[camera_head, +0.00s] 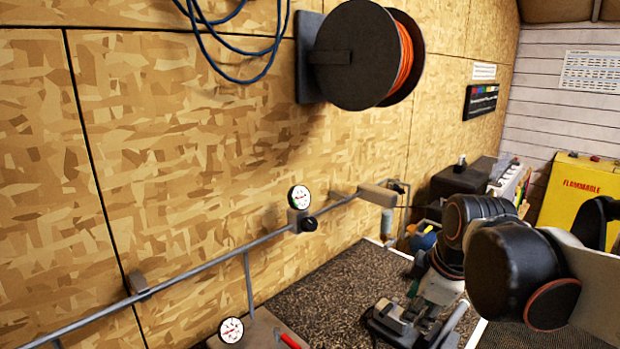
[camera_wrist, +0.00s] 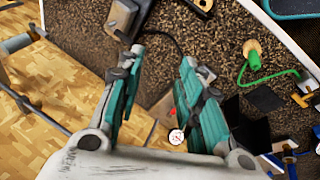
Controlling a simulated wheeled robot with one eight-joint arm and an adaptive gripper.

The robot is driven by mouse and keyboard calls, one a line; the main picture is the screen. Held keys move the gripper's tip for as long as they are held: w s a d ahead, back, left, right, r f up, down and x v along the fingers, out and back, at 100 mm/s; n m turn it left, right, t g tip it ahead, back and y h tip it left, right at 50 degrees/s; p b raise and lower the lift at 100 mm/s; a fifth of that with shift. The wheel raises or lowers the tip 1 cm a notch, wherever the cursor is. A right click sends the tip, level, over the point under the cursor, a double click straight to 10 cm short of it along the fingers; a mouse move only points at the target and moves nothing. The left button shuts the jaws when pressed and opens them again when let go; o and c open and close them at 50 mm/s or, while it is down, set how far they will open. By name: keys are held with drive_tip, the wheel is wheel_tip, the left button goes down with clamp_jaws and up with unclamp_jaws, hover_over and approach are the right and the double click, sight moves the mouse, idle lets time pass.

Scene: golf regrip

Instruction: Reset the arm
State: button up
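My gripper (camera_wrist: 160,62) shows in the wrist view with its two teal-padded fingers spread well apart. It is open, and I see nothing held between the pads. The brown speckled bench top (camera_wrist: 225,40) lies beyond the fingertips. In the head view my black and white arm (camera_head: 510,265) enters from the right and reaches down over the bench area. The gripper's fingers cannot be made out clearly in that view.
A grey pipe with a gauge (camera_head: 299,197) runs along the wooden wall. An orange hose reel (camera_head: 365,55) hangs above. A yellow flammable cabinet (camera_head: 580,190) stands at the right. In the wrist view, a green-corded object (camera_wrist: 252,54) lies on the bench right of the fingers.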

drive_tip(key=s+f+m+t+b, duration=0.2)
drive_tip(key=s+f+m, duration=0.3)
drive_tip(key=s+m, duration=0.6)
drive_tip(key=shift+s+a+m+t+h, duration=0.15)
drive_tip(key=shift+s+m+t+h, duration=0.2)
drive_tip(key=shift+m, duration=0.55)
idle(0.8)
